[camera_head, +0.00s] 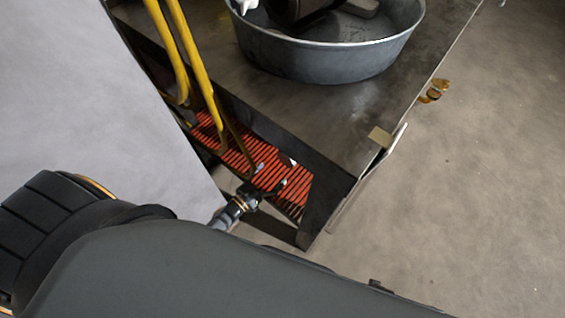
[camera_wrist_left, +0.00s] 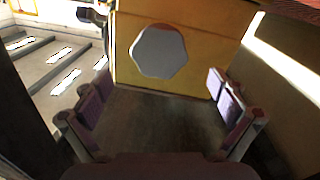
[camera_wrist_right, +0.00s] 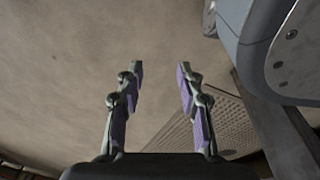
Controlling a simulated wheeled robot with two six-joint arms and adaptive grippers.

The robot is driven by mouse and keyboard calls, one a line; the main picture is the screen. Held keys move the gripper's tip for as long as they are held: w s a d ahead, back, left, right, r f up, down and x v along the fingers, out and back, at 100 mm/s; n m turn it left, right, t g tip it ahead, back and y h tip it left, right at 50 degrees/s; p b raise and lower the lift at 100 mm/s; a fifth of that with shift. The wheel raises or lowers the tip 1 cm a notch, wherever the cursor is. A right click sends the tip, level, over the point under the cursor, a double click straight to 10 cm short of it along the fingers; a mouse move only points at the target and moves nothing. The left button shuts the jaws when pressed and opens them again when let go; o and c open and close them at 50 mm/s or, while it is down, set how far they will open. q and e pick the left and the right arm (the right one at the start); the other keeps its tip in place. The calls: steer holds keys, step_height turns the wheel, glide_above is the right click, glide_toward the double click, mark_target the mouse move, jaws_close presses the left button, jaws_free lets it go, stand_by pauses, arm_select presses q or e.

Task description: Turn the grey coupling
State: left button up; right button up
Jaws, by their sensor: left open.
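The grey coupling (camera_wrist_left: 160,51) shows in the left wrist view as a pale, many-sided disc on a yellow face (camera_wrist_left: 205,75). My left gripper (camera_wrist_left: 160,88) is open, its two fingers spread to either side and below the coupling in that view, with nothing held. In the head view my left gripper (camera_head: 262,188) is small, above the red slatted surface beside the table; I cannot make out the coupling there. My right gripper (camera_wrist_right: 158,68) is open and empty above bare floor in the right wrist view; it does not show in the head view.
A dark metal table (camera_head: 300,108) carries a round grey metal tub (camera_head: 320,60) holding dark parts. Yellow bent bars (camera_head: 195,65) rise by its left edge, near my left arm. The red slatted surface (camera_head: 297,190) lies lower.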

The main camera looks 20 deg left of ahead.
arm_select(q)
steer(key=v, duration=0.4)
stand_by(0.4)
